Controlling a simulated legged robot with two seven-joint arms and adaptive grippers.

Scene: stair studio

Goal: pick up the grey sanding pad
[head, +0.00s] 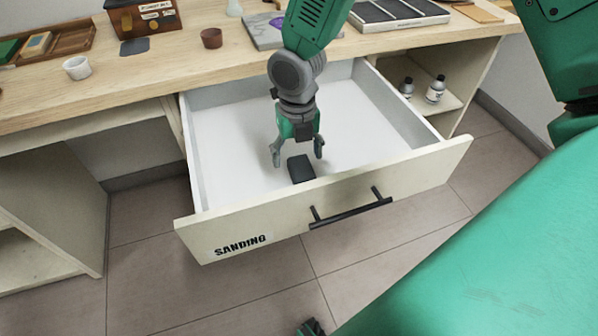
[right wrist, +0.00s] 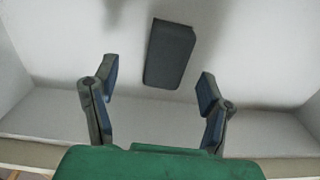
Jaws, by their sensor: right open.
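The grey sanding pad (head: 300,168) is a dark block lying on the white floor of the open drawer (head: 235,172), close to its front panel. In the right wrist view the pad (right wrist: 170,54) lies beyond the fingertips, roughly centred between them. My right gripper (head: 298,150) reaches down into the drawer above and just behind the pad. Its fingers are open and empty, and they do not touch the pad. The right gripper also shows in its wrist view (right wrist: 158,82).
The drawer front (head: 325,200) carries a dark handle (head: 350,211) and the word SANDING. The drawer walls stand around the gripper. The wooden worktop (head: 130,75) behind holds a brown cup (head: 211,38), a white cup (head: 77,67) and trays. Bottles (head: 436,89) stand on a shelf at right.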

